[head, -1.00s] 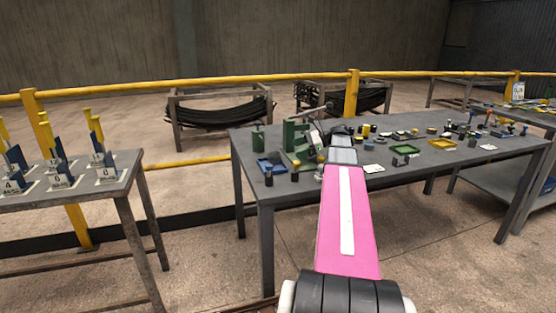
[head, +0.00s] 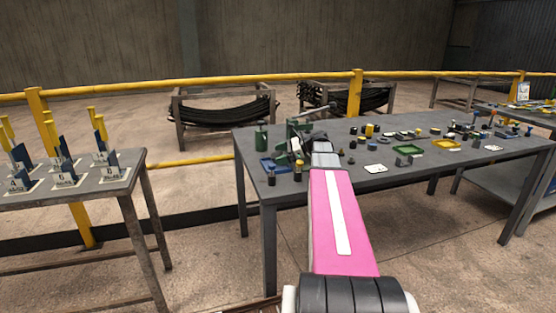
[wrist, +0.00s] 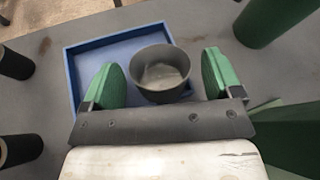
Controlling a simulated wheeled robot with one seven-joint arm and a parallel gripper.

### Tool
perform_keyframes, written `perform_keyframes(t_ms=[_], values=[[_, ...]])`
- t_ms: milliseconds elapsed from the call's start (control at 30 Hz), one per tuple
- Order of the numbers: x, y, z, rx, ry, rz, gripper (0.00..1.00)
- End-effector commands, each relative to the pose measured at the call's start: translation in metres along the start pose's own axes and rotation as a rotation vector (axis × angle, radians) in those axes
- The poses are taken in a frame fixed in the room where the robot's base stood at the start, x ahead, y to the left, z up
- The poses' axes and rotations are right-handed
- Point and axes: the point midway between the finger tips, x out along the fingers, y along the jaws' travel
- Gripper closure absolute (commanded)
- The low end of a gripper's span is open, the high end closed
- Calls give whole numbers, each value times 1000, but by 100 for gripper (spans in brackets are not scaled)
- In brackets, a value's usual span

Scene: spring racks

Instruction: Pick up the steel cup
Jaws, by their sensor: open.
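The steel cup (wrist: 160,73) is a grey open-topped cup, seen from above in the wrist view. It stands at the right side of a blue tray (wrist: 88,50). My gripper (wrist: 160,82) is open, with one green finger on each side of the cup. In the head view the blue tray (head: 272,165) lies at the left end of the table, and my arm and the green press hide the cup.
A green press (head: 298,140) stands beside the tray on the grey table (head: 350,187). A green cylinder (wrist: 265,22) and dark cylinders (wrist: 16,63) flank the tray. Several small parts and trays lie further right. Another table (head: 85,190) stands at the left.

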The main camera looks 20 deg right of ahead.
Motion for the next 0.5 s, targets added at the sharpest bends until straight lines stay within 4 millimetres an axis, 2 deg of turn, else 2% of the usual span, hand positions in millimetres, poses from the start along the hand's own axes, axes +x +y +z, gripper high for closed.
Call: perform_keyframes(t_ms=[67,200,233,500], values=[[0,0,0,0,0,0,15],[0,0,0,0,0,-1,61],[0,0,0,0,0,-1,66],[-1,-1,0,-1,0,-2,70]])
